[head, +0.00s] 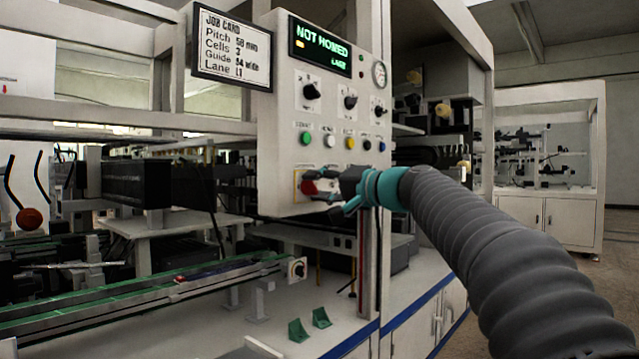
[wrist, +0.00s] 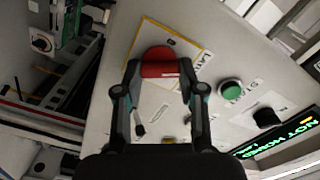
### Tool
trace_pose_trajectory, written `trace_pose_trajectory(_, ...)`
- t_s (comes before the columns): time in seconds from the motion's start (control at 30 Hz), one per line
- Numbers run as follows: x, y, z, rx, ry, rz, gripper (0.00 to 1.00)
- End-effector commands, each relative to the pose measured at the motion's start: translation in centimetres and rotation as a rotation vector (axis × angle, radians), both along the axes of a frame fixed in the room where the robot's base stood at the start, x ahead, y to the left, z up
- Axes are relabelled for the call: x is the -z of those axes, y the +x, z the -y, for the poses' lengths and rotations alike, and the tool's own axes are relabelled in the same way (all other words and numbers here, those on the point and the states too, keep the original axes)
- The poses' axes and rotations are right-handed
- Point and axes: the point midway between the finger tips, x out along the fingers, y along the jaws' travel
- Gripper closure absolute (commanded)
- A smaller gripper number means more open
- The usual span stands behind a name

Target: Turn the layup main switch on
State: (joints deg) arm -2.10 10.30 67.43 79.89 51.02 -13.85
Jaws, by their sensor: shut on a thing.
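The layup main switch is a red rotary knob (wrist: 159,62) on a yellow-edged plate (wrist: 188,42) in the wrist view. In the head view the red knob (head: 308,187) shows at the lower left of the white control panel (head: 275,110), partly hidden by my gripper. My gripper (head: 325,187) reaches the panel from the right. In the wrist view my gripper (wrist: 160,75) has its two fingers on either side of the red knob, shut on it. The knob's exact turn position is hard to tell.
The panel display (head: 320,46) reads "NOT HOMED". Black knobs (head: 311,91) and a green button (head: 305,138) with other buttons sit above the switch. A job card (head: 232,45) hangs at the upper left. A green-edged conveyor (head: 150,290) runs below left.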

Motion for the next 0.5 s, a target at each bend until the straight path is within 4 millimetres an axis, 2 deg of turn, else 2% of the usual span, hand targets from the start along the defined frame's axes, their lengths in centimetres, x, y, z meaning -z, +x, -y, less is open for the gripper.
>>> trace_pose_trajectory(0.5, 0.18, -0.01, -0.05, -0.003, 0.249, -0.324, 0.95)
